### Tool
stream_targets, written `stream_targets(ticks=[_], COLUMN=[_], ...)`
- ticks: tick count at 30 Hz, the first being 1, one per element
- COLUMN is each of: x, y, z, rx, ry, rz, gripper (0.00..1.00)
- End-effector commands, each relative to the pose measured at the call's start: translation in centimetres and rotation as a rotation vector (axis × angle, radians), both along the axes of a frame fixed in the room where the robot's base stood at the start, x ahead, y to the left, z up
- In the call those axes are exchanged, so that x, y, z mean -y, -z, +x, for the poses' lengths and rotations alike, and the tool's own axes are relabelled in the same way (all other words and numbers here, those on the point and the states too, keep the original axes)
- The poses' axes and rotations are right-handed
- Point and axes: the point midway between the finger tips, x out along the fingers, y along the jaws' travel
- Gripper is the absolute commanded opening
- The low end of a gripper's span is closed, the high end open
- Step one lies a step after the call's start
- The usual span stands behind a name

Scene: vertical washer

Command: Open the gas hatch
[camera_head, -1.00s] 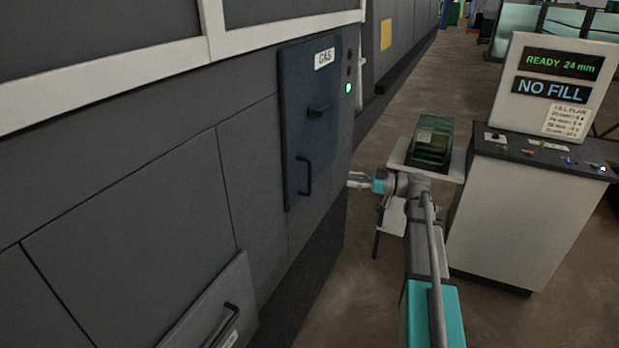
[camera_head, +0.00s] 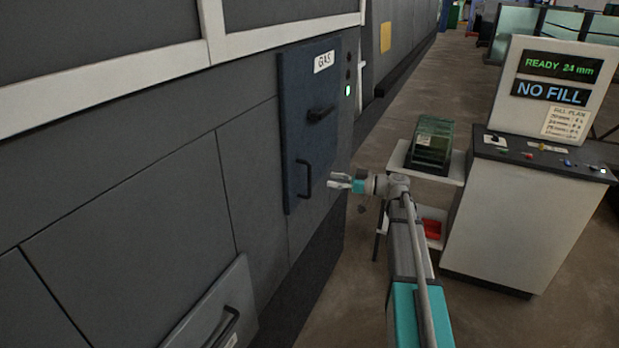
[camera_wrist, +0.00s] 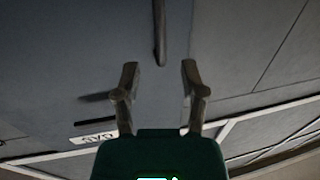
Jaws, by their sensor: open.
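The gas hatch (camera_head: 300,75) is a dark blue upright panel on the grey machine wall, with a white GAS label (camera_head: 324,61) at its top. It looks shut. A black latch handle (camera_head: 321,113) sits mid-panel and a vertical black bar handle (camera_head: 305,179) sits lower down. My gripper (camera_head: 334,181) is open and empty, a short way right of the bar handle and apart from it. In the wrist view the bar handle (camera_wrist: 159,35) lies ahead, in line with the gap between the fingers (camera_wrist: 159,75).
A green lamp (camera_head: 347,90) glows beside the hatch. A second panel with a handle (camera_head: 225,326) is at lower left. A small white stand (camera_head: 398,156) with glass sheets and a console (camera_head: 530,215) reading NO FILL stand to the right.

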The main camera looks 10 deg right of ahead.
Motion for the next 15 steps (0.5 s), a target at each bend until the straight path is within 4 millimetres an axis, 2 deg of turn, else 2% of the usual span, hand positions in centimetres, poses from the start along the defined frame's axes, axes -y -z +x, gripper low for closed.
stream_targets(ticks=[6,15], x=[-3.2,-6.4], y=[0.0,0.0], z=[1.5,2.9], rx=[0.0,0.0], ry=[-0.003,-0.002], rz=[0.0,0.0], gripper=[0.54,0.54])
